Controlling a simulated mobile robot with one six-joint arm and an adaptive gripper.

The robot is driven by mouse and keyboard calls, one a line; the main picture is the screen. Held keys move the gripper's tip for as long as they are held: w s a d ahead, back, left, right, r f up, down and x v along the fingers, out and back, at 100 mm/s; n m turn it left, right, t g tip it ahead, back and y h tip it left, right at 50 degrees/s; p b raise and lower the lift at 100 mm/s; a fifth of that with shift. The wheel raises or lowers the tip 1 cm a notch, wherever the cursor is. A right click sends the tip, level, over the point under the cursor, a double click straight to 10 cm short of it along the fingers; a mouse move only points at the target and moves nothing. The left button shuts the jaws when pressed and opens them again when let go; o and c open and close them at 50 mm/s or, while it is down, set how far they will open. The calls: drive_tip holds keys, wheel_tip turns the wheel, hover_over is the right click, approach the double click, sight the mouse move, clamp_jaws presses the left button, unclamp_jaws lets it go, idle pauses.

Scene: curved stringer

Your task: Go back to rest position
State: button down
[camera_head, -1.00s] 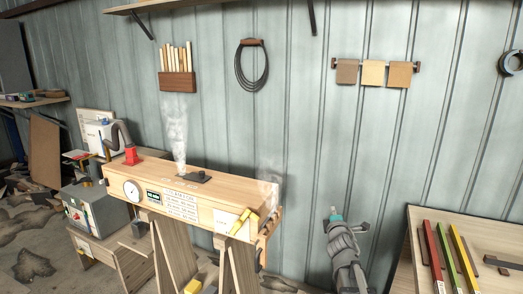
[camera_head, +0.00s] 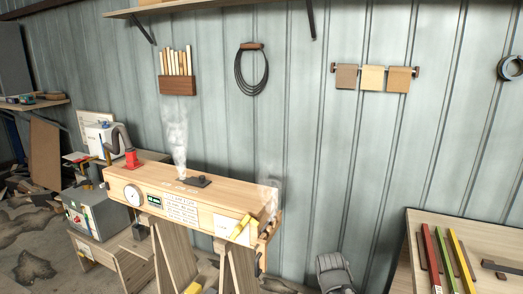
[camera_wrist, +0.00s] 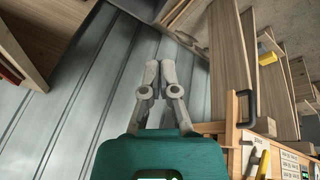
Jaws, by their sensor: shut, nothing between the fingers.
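My gripper (camera_wrist: 160,78) shows in the wrist view with its two grey fingers together and nothing between them. The green gripper body sits at the bottom of that view. In the head view only a grey part of my arm shows at the bottom edge, right of centre, and my gripper is out of that picture. The wooden steam box (camera_head: 190,200) stands to the left of my arm, apart from it. Its end with a yellow handle (camera_head: 243,228) shows nearest the arm.
A bench (camera_head: 412,250) with red, green and yellow bars (camera_head: 443,262) stands at the right. Steam (camera_head: 175,140) rises from the box. A grey generator-like unit (camera_head: 97,212) is at the left. The corrugated wall (camera_head: 310,150) is behind, with bare space between box and bench.

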drive_tip(key=s+a+m+g+y, duration=0.2)
drive_tip(key=s+a+g, duration=0.1)
drive_tip(key=s, duration=0.4)
drive_tip(key=shift+s+a+f+g, duration=0.3)
drive_tip(key=shift+s+a, duration=0.05)
drive_tip(key=shift+a, duration=0.35)
drive_tip(key=c, duration=1.4)
unclamp_jaws()
